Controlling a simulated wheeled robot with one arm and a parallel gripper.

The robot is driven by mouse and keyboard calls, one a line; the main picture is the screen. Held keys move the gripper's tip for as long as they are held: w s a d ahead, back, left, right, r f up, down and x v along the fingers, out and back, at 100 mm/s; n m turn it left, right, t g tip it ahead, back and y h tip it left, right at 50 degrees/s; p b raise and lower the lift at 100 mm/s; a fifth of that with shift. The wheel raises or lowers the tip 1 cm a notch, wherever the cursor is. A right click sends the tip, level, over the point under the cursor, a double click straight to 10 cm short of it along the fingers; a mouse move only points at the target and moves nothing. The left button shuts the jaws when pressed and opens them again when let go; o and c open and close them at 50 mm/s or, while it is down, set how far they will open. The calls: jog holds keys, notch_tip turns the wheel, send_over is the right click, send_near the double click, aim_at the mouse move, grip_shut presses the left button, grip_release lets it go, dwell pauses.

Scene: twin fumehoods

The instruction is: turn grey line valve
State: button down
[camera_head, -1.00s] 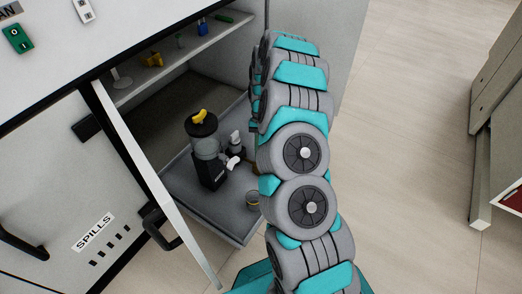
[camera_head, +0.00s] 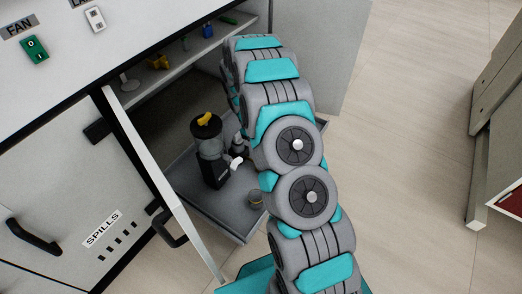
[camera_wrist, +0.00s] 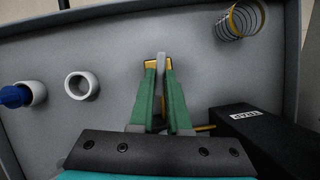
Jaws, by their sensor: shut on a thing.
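In the head view my arm hides the gripper and this piece. On the cabinet shelf, a yellow piece (camera_head: 158,62), a blue piece (camera_head: 207,31) and a green piece (camera_head: 228,20) show small. I cannot make out a grey line valve in the head view.
A black device with a yellow knob (camera_head: 204,118) stands on the cabinet's tray (camera_head: 235,222). The open door (camera_head: 160,185) stands at left. The wrist view shows a black box (camera_wrist: 262,138), a coiled round object (camera_wrist: 240,20) and two white sockets, one (camera_wrist: 82,86) empty.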

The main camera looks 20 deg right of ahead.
jog(key=shift+r+n, duration=0.1)
jog(key=shift+n, duration=0.5)
jog(key=shift+a+h, duration=0.1)
jog(key=shift+h, duration=0.2)
jog(key=c, duration=0.9)
grip_release()
jog(key=shift+p+v, duration=0.5)
jog(key=shift+v, duration=3.3)
jog(key=shift+r, duration=0.1)
